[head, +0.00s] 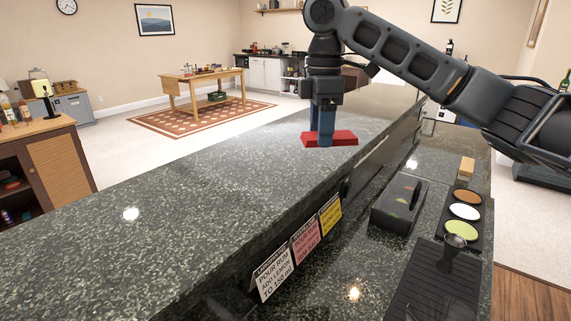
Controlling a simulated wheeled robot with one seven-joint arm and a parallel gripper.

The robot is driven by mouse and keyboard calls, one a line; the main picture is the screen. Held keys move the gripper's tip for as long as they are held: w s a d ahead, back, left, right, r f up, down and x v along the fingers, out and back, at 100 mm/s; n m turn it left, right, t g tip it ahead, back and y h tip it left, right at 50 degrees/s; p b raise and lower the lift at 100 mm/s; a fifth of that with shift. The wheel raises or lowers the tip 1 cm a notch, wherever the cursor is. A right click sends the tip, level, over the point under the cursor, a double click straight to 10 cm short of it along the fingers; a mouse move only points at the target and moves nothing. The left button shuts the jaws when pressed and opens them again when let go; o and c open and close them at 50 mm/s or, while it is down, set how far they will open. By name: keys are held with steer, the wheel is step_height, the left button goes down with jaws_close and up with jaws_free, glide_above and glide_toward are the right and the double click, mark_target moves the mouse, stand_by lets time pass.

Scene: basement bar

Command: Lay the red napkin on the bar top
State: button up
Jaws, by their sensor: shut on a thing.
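The red napkin (343,137) is a flat, folded-looking red piece in the head view, at the upper middle. My gripper (325,143) points down and is shut on the napkin, which shows on both sides of the blue fingers. The napkin is at or just above the dark speckled bar top (190,210); I cannot tell whether it touches.
The near and left bar top is clear. On the lower counter at right are a dark box (399,203), a tray of coloured rimming dishes (464,211), a jigger (454,243) and a black mat (432,285). Cards (305,241) hang along the ledge.

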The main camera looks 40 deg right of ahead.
steer(key=p, duration=0.1)
glide_above(269, 186)
steer(key=f, duration=0.3)
steer(key=d+f, duration=0.1)
steer(key=f, duration=0.1)
steer(key=shift+s+f, duration=0.2)
steer(key=shift+f, duration=0.05)
steer(key=shift+w+a+f, duration=0.25)
steer(key=shift+a+f, duration=0.15)
steer(key=shift+f+p, duration=0.75)
steer(key=shift+f, duration=1.25)
steer(key=o, duration=0.6)
steer(key=shift+f, duration=0.15)
steer(key=shift+c, duration=0.2)
steer(key=o, duration=0.4)
steer(key=shift+o, duration=0.2)
